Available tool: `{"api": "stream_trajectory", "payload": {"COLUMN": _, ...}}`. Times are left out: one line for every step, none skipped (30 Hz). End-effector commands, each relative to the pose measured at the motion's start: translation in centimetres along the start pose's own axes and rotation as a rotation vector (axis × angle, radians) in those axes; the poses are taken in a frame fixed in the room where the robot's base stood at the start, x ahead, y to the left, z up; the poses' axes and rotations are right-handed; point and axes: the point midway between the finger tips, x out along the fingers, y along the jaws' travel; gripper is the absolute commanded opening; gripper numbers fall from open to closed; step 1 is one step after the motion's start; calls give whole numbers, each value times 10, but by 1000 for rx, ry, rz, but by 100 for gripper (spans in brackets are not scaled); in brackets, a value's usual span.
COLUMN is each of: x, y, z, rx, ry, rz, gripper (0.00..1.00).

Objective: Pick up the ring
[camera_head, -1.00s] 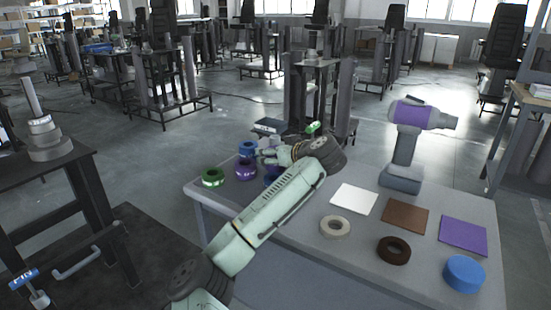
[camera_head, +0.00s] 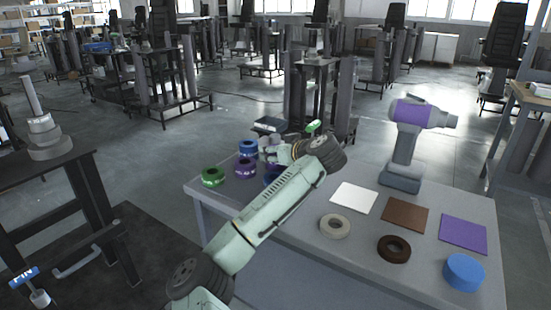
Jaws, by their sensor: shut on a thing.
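Several rings stand at the left end of the grey table: a green ring (camera_head: 213,177), a purple ring (camera_head: 245,168), a blue ring (camera_head: 248,148) and a dark blue ring (camera_head: 271,176) partly behind my arm. My gripper (camera_head: 266,151) is just right of the blue and purple rings, pointing left. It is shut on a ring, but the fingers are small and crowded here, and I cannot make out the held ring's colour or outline.
On the table (camera_head: 300,222) are a beige ring (camera_head: 335,226), a brown ring (camera_head: 394,249), a blue disc (camera_head: 463,272), white (camera_head: 354,198), brown (camera_head: 405,215) and purple (camera_head: 463,235) squares, and a purple-grey drill (camera_head: 405,150). My forearm crosses the table's left part.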

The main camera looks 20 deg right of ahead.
Motion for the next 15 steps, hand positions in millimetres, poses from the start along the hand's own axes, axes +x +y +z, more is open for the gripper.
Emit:
{"api": "stream_trajectory", "payload": {"x": 0, "y": 0, "z": -1, "rx": -1, "ry": 2, "rz": 0, "gripper": 6}}
{"api": "stream_trajectory", "payload": {"x": 0, "y": 0, "z": -1, "rx": -1, "ry": 2, "rz": 0, "gripper": 6}}
{"api": "stream_trajectory", "payload": {"x": 0, "y": 0, "z": -1, "rx": -1, "ry": 2, "rz": 0, "gripper": 6}}
{"api": "stream_trajectory", "payload": {"x": 0, "y": 0, "z": -1, "rx": -1, "ry": 2, "rz": 0, "gripper": 6}}
{"api": "stream_trajectory", "payload": {"x": 0, "y": 0, "z": -1, "rx": -1, "ry": 2, "rz": 0, "gripper": 6}}
{"api": "stream_trajectory", "payload": {"x": 0, "y": 0, "z": -1, "rx": -1, "ry": 2, "rz": 0, "gripper": 6}}
{"api": "stream_trajectory", "payload": {"x": 0, "y": 0, "z": -1, "rx": -1, "ry": 2, "rz": 0, "gripper": 6}}
{"api": "stream_trajectory", "payload": {"x": 0, "y": 0, "z": -1, "rx": -1, "ry": 2, "rz": 0, "gripper": 6}}
{"api": "stream_trajectory", "payload": {"x": -1, "y": 0, "z": -2, "rx": -1, "ry": 2, "rz": 0, "gripper": 6}}
{"api": "stream_trajectory", "payload": {"x": -1, "y": 0, "z": -3, "rx": -2, "ry": 2, "rz": 0, "gripper": 6}}
{"api": "stream_trajectory", "payload": {"x": -2, "y": 0, "z": -4, "rx": -2, "ry": 2, "rz": 0, "gripper": 6}}
{"api": "stream_trajectory", "payload": {"x": -3, "y": 0, "z": -6, "rx": -2, "ry": 3, "rz": 0, "gripper": 6}}
{"api": "stream_trajectory", "payload": {"x": -4, "y": 0, "z": -8, "rx": -2, "ry": 3, "rz": 0, "gripper": 6}}
{"api": "stream_trajectory", "payload": {"x": -4, "y": 0, "z": -11, "rx": -2, "ry": 3, "rz": 0, "gripper": 6}}
{"api": "stream_trajectory", "payload": {"x": -6, "y": 1, "z": -15, "rx": -2, "ry": 3, "rz": 1, "gripper": 6}}
